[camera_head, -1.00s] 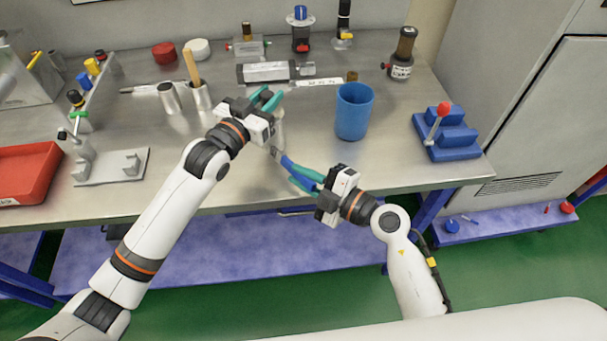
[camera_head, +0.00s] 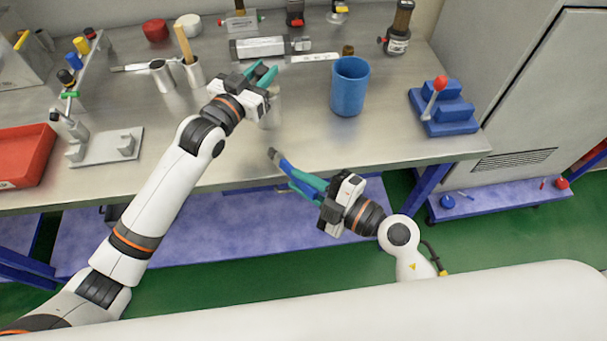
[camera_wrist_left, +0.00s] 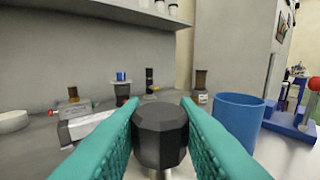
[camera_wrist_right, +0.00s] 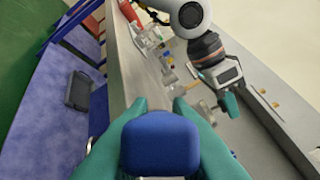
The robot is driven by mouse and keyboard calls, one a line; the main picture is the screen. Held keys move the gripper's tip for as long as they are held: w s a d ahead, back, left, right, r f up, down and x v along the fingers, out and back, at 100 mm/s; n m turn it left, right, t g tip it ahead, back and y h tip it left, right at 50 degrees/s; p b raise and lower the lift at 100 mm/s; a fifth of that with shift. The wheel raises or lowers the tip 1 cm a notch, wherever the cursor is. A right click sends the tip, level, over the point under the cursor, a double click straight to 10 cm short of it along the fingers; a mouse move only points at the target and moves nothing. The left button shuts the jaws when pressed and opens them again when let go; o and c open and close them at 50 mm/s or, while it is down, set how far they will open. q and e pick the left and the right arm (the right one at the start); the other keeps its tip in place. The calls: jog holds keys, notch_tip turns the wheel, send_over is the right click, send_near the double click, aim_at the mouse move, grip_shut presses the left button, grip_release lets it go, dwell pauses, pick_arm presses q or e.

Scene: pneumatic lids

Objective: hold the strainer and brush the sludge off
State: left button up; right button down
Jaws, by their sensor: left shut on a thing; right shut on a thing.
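My left gripper (camera_head: 265,76) is shut on the strainer over the bench. The strainer's dark faceted end (camera_wrist_left: 160,135) sits between the teal fingers in the left wrist view. Its pale metal body (camera_head: 271,108) hangs below the gripper in the head view. Whether sludge is on it cannot be told. My right gripper (camera_head: 308,184) is shut on the brush, near the bench's front edge. The brush's blue handle (camera_wrist_right: 160,145) fills the middle of the right wrist view. Its dark tip (camera_head: 273,154) points up-left, below and apart from the strainer.
A blue cup (camera_head: 349,88) stands right of the strainer. A blue block with a red-knobbed lever (camera_head: 447,115) stands farther right. Metal cups (camera_head: 162,75), a grey bracket plate (camera_head: 105,147) and a red tray (camera_head: 22,155) are at left. The bench front between the arms is clear.

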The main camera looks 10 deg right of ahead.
pick_arm(q)
jog(key=o, duration=1.1)
jog(key=v, duration=1.2)
jog(key=shift+f, duration=0.1)
